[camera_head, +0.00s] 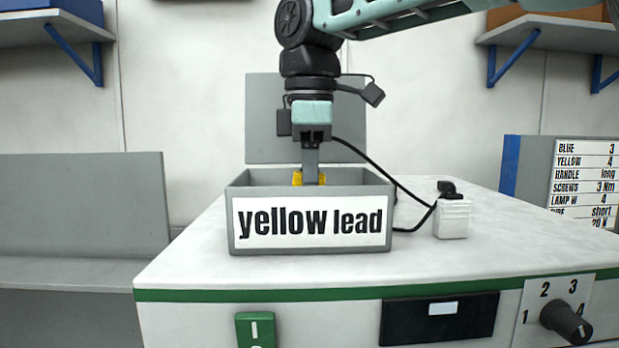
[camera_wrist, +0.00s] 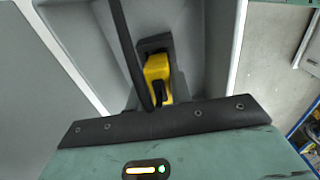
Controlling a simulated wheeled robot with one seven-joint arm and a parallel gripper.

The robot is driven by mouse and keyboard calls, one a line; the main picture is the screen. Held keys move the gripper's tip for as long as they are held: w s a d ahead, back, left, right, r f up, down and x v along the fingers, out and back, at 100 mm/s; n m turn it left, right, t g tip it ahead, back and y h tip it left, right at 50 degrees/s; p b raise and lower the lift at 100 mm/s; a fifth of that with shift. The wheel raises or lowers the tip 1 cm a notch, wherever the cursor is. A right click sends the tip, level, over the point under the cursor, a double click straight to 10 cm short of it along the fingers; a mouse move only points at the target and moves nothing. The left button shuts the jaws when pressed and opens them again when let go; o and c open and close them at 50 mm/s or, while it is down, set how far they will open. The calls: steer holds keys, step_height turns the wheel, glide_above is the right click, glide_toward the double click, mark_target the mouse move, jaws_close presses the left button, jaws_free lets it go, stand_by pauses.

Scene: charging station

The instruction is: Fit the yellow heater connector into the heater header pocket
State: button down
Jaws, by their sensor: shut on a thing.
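The yellow heater connector (camera_head: 297,178) shows just above the front wall of a grey box labelled "yellow lead" (camera_head: 381,190). In the wrist view the yellow connector (camera_wrist: 157,68) sits below my gripper, with a dark part around its far end. My gripper (camera_head: 311,182) points straight down into the box and is shut on the connector. The box's front wall hides the fingertips and the connector's lower part. I cannot make out the heater header pocket in either view.
A white block (camera_head: 453,219) with a black plug on top stands right of the box, a black cable running near it. The grey box lid (camera_head: 262,118) stands open behind. A label board (camera_head: 585,185) is at the right. The white worktop (camera_head: 520,240) is clear at front right.

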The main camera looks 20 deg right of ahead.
steer(key=shift+f, duration=0.65)
steer(key=c, duration=1.3)
jaws_free()
steer(key=shift+o, duration=0.2)
steer(key=shift+w, duration=0.1)
steer(key=shift+r, duration=0.15)
